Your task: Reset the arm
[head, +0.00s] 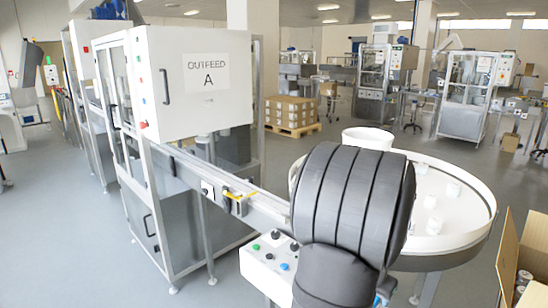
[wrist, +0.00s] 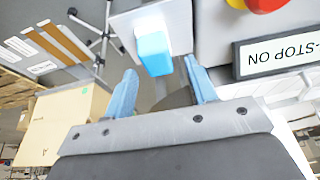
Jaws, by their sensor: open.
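My gripper (wrist: 160,67) is open in the wrist view, its two blue-grey fingers apart with nothing held between them. A light blue block-like button (wrist: 154,53) on a pale square plate (wrist: 182,20) shows just beyond the fingertips, in line with the gap. I cannot tell whether the fingers touch it. In the head view my dark grey arm fills the lower middle and hides most of the gripper.
A red and yellow knob (wrist: 262,4) and an upside-down label reading "-STOP ON" (wrist: 280,52) are at the wrist view's upper right. The head view shows a button panel (head: 268,262), a round white table (head: 470,205) with several small white containers, the Outfeed A machine (head: 205,110) and an open carton (head: 528,250).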

